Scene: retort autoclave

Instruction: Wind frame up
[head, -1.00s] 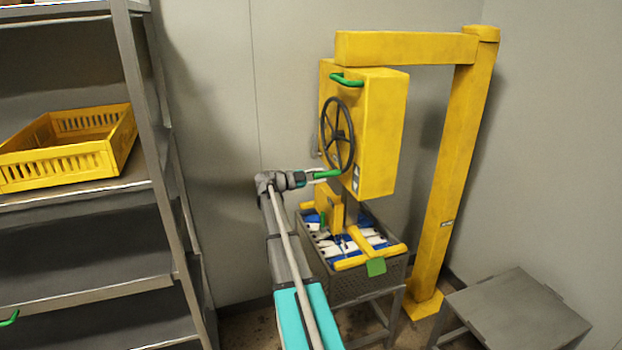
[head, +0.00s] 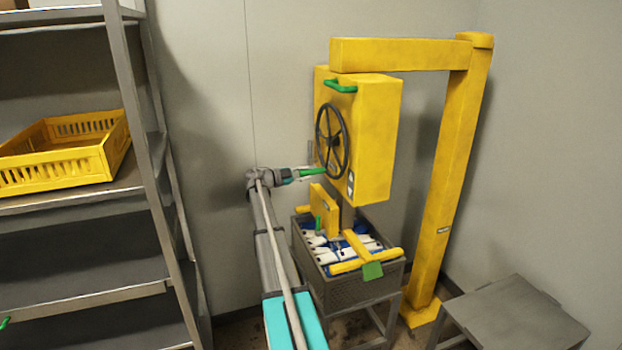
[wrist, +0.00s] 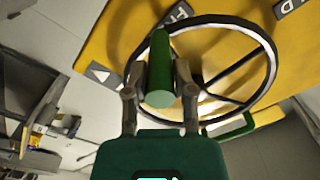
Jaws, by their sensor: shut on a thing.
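A yellow hoist box (head: 375,140) hangs from a post's arm, with a dark spoked handwheel (head: 345,128) on its left face. My gripper (head: 300,175) is shut on the wheel's green handle (head: 314,172), at the wheel's lower left. The wrist view shows both fingers around the handle (wrist: 160,75) near the wheel rim (wrist: 270,65). Below the box, a yellow frame (head: 356,245) with an upright plate (head: 325,210) and a green tab (head: 372,271) sits at the top of a grey perforated crate (head: 352,292). Any gap under the frame cannot be judged.
The crate holds blue and white packs (head: 318,241) and stands on a grey stand. A yellow post (head: 450,190) rises at right, beside a low grey table (head: 515,318). A grey shelf rack (head: 80,298) with a yellow crate (head: 105,160) is at left.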

